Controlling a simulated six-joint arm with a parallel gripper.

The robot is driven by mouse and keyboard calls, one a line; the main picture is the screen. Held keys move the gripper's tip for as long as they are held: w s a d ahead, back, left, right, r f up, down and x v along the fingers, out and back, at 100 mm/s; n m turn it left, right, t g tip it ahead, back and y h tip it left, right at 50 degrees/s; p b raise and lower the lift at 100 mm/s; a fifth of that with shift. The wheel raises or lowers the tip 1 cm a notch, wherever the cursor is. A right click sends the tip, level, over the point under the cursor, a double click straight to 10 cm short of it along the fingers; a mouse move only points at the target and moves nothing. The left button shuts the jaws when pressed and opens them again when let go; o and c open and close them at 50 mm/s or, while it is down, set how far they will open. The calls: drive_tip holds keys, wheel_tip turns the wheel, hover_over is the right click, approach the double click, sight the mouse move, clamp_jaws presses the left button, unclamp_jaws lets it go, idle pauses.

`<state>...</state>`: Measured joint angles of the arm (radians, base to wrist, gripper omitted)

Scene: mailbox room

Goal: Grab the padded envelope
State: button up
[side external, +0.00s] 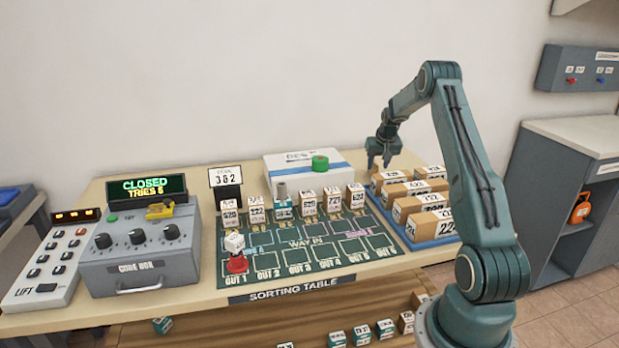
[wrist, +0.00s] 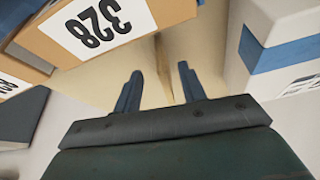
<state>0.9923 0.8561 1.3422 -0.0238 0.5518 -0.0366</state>
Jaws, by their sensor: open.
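I cannot make out a padded envelope for certain in either view. My gripper (side external: 379,163) hangs fingers down at the back of the sorting table, between the white and blue box and the tray of cartons. A carton labelled 328 (wrist: 95,25) is just to the left, and the white and blue box (wrist: 280,55) is to the right.
The white and blue box (side external: 290,178) carries a green roll (side external: 320,163). Numbered cartons (side external: 421,217) fill a blue tray (side external: 436,241) at right. Small parcels stand along the green sorting mat (side external: 300,268). The code box (side external: 140,258) and lift panel (side external: 47,265) are at left.

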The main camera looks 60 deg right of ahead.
sight(374, 171)
drive_tip(key=shift+f, duration=0.1)
drive_tip(key=shift+w+x, duration=0.15)
drive_tip(key=shift+x, duration=1.15)
drive_tip(key=shift+w+x, duration=0.15)
drive_tip(key=shift+x, duration=1.15)
clamp_jaws()
